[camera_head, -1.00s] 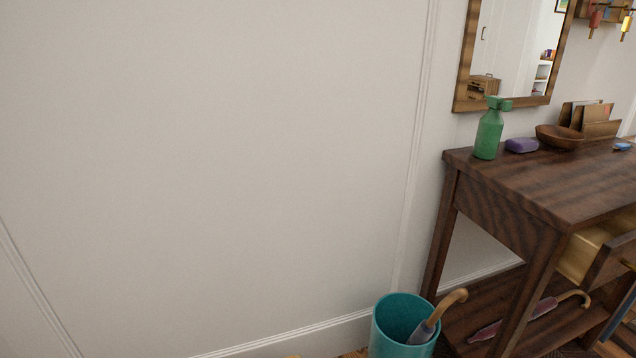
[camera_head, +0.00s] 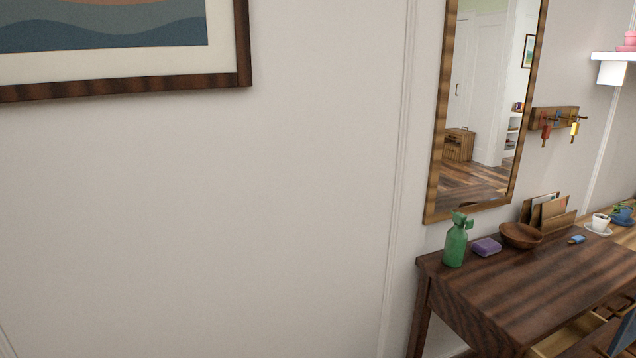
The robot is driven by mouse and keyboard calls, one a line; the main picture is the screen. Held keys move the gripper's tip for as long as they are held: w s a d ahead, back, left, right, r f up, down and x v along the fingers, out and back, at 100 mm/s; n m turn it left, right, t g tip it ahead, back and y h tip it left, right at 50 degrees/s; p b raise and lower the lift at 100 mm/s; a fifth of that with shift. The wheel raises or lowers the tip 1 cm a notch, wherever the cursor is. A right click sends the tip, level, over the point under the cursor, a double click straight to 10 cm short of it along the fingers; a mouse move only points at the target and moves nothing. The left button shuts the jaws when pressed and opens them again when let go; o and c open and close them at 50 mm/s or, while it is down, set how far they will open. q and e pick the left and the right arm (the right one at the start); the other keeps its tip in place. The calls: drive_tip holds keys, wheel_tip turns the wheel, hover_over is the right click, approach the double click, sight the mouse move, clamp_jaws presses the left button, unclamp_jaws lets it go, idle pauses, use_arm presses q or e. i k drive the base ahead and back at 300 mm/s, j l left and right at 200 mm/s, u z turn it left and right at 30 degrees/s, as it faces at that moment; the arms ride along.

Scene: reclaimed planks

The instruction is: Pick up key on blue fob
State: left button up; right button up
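A small blue item (camera_head: 577,240) lies on the dark wooden table (camera_head: 510,290), right of the wooden bowl; it may be a blue fob, but it is too small to tell whether a key is on it. A wall rack (camera_head: 540,124) right of the mirror holds hanging keys with a red fob (camera_head: 546,129) and a yellow fob (camera_head: 574,130). Something bluish grey hangs between them, too small to make out. Neither of my grippers is in view.
On the table stand a green spray bottle (camera_head: 456,242), a purple block (camera_head: 487,247), a wooden bowl (camera_head: 520,236), a letter holder (camera_head: 553,219) and a white cup (camera_head: 600,222). A drawer (camera_head: 568,338) is open at the front. The table's front middle is clear.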

sight(578, 238)
drive_tip(key=z, duration=1.5)
drive_tip(key=i+l, duration=0.2)
drive_tip(key=l, duration=0.15)
drive_tip(key=i+l, duration=0.2)
drive_tip(key=l, duration=0.2)
drive_tip(key=i+l, duration=0.45)
drive_tip(key=l, duration=0.25)
drive_tip(key=i+l, duration=0.75)
drive_tip(key=i+j+u, duration=0.05)
drive_tip(key=i, duration=0.05)
